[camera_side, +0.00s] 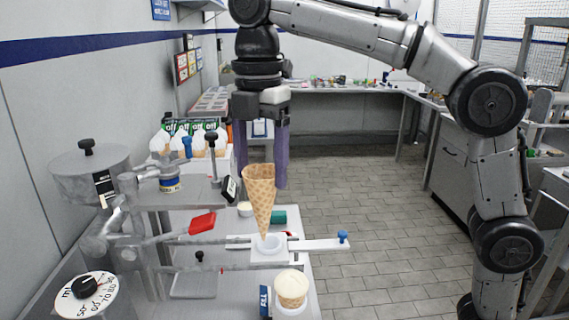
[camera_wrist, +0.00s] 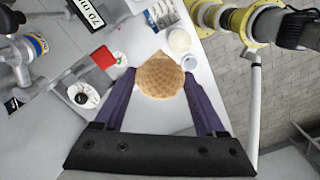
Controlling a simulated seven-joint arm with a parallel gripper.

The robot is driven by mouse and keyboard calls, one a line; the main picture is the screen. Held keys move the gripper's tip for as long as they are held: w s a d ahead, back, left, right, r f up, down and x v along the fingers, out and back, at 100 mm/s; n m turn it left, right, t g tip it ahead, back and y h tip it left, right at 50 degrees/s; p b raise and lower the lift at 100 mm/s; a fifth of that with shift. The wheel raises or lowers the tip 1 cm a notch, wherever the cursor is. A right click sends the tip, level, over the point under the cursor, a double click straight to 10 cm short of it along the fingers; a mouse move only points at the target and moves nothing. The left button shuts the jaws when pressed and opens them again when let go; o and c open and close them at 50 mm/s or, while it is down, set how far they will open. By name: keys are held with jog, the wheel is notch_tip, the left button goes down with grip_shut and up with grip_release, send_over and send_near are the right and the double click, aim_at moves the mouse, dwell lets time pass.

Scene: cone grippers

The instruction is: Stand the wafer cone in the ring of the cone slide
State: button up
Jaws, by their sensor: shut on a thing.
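The wafer cone (camera_side: 260,195) is upright, wide mouth up and point down. My gripper (camera_side: 261,178) has its two purple fingers on either side of the cone's upper part and is shut on it. In the wrist view the cone (camera_wrist: 160,76) sits between the fingertips (camera_wrist: 159,84). The white ring (camera_side: 268,243) of the cone slide (camera_side: 318,245) is directly below the cone. The cone's tip appears at the ring's opening; I cannot tell whether it is inside or just above. The cone hides the ring in the wrist view.
A filled wafer cup (camera_side: 291,286) stands in front of the slide. A red-handled part (camera_side: 202,223) and the metal dispenser (camera_side: 90,172) with its dial (camera_side: 85,298) are at left. A blue knob (camera_side: 343,237) ends the slide. Open floor lies to the right.

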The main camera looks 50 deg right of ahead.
jog(key=w+d+f+m, duration=0.2)
jog(key=w+d+f, duration=0.6)
jog(key=w+d, duration=0.1)
jog(key=shift+d+m, duration=0.3)
jog(key=shift+d, duration=0.4)
jog(key=shift+s+f, duration=0.1)
